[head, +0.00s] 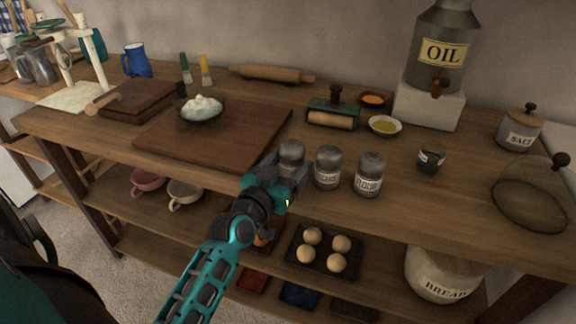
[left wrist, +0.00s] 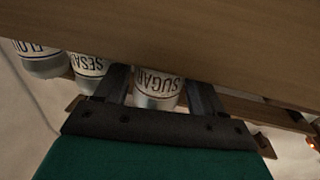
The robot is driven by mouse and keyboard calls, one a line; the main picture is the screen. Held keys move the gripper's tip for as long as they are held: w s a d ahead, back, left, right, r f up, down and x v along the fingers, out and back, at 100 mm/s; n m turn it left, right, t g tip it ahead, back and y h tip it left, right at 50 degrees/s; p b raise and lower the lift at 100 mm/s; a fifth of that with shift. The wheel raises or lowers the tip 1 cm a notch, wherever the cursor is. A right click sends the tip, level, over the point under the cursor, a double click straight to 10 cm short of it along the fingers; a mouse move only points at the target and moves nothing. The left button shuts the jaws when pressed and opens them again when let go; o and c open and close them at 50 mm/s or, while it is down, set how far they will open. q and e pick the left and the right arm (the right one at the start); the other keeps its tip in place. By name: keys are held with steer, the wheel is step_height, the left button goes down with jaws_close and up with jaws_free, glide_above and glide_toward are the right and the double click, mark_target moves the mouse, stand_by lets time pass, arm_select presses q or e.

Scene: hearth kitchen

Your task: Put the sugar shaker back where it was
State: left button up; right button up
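The sugar shaker (head: 291,154), grey with a pale label, stands at the left end of a row of shakers near the counter's front edge. My left gripper (head: 285,172) is at it from the front, with one finger on each side, and hides its lower part in the head view. In the left wrist view the shaker (left wrist: 157,88) reads SUGAR and fills the gap between the fingers, which look closed on it. It appears upright and in line with its neighbours; whether its base touches the wood is hidden. My right gripper is not in view.
The sesame shaker (head: 328,168) stands close to the right, then the flour shaker (head: 369,175). A large cutting board (head: 170,142) with a bowl (head: 201,110) lies left. A roller (head: 332,118) lies behind. A tray of buns (head: 348,262) is on the shelf below.

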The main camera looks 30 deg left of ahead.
arm_select(q)
steer(key=shift+r, duration=0.1)
steer(key=shift+r, duration=0.1)
steer(key=s, duration=1.2)
steer(key=s+d+f+m+g+h, duration=0.1)
steer(key=s+d+f+g+h, duration=0.1)
steer(key=d+f, duration=0.4)
steer(key=s+d+f+m+g+h, duration=0.2)
steer(key=d+f+g, duration=0.3)
steer(key=f, duration=0.7)
steer(key=shift+s+d, duration=0.45)
steer(key=shift+d, duration=0.6)
steer(key=r+p, duration=0.2)
steer(key=p, duration=0.1)
steer(key=a+r+p, duration=0.1)
steer(key=shift+s+p, duration=0.3)
